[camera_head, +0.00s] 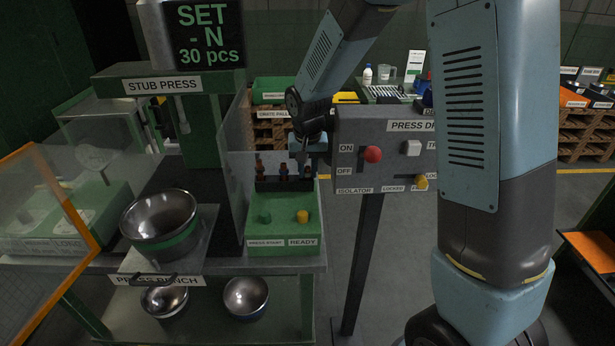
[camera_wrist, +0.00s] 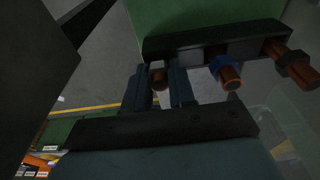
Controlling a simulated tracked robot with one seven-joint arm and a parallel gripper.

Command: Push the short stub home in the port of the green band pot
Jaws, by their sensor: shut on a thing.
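The green band pot (camera_head: 160,222) is a steel bowl with a green band, tilted on the press bench at the left. I cannot make out its port. A black rack (camera_head: 285,184) on the green press box holds copper stubs, one with a blue collar (camera_wrist: 229,74) and one with a dark collar (camera_wrist: 296,66). My gripper (camera_head: 308,165) is at the rack's right end. In the wrist view its fingers (camera_wrist: 160,88) are shut on a copper stub (camera_wrist: 158,78) at the end of the rack. The fingers hide part of it, so its length is unclear.
A clear screen (camera_head: 236,150) stands left of the rack, beside the stub press (camera_head: 165,85). The isolator panel (camera_head: 385,155) is close on the right. Two bowls (camera_head: 246,297) (camera_head: 165,300) sit on the lower shelf. An orange-edged clear guard (camera_head: 60,195) is at the left.

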